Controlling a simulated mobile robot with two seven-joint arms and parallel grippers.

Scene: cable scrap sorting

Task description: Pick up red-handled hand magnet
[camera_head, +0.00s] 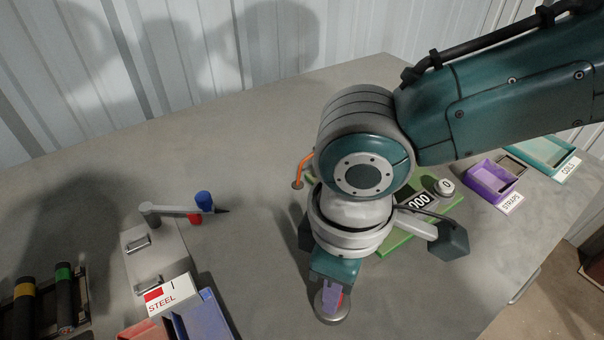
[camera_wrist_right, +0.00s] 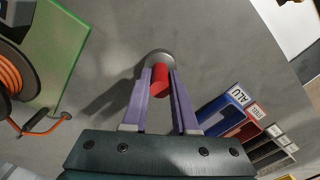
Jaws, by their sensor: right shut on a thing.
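The red-handled hand magnet (camera_wrist_right: 159,80) shows in the right wrist view as a red cylinder handle with a round grey disc at its far end. My right gripper (camera_wrist_right: 158,90) has its two purple fingers shut on either side of the red handle. In the head view the right gripper (camera_head: 331,297) points down at the front of the grey table, with the magnet's grey disc (camera_head: 333,316) under its fingertips. The handle is mostly hidden there by the fingers. I cannot tell whether the disc touches the table. My left gripper is not in view.
A green-based scale (camera_head: 400,243) stands behind my right wrist. The purple STRAPS bin (camera_head: 479,184) and teal COILS bin (camera_head: 533,155) are at the right. A STEEL-labelled bin (camera_head: 146,330) and a blue bin (camera_head: 207,318) are front left. The table's left middle is partly clear.

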